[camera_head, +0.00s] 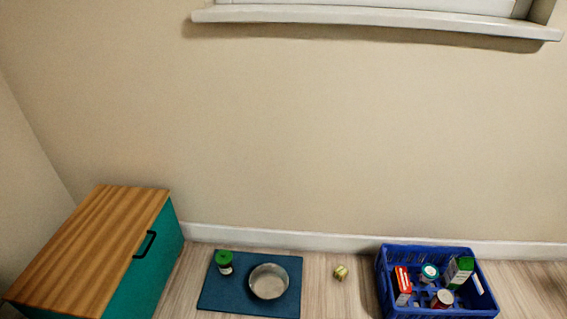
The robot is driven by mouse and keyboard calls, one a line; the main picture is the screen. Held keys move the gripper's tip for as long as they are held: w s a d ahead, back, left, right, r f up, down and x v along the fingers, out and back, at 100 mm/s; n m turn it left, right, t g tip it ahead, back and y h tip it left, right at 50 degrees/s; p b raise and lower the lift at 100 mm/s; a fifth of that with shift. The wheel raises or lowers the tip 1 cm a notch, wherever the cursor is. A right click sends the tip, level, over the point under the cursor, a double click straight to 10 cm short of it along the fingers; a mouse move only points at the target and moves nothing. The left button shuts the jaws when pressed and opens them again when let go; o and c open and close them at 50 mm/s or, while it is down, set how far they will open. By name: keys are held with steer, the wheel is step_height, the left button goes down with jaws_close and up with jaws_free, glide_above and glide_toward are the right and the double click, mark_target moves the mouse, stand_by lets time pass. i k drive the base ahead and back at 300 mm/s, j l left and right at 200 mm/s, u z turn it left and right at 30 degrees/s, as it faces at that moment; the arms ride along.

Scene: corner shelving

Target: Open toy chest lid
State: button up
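The toy chest (150,277) stands at the lower left, in the corner by the left wall. Its front is teal and its lid (98,240) is wood-grained and lies flat, shut. A black bar handle (146,244) sits at the lid's right edge, near the top of the teal front. The near end of the chest is cut off by the bottom of the picture. My gripper is not in view.
A blue mat (224,297) on the floor bears a green-lidded jar (224,262) and a metal bowl (268,282). A small yellowish ball (341,272) lies beside it. A blue crate (385,277) with several packages stands right. A windowsill (380,17) juts out above.

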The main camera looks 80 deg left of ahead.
mark_target(77, 273)
steer(key=u, duration=3.8)
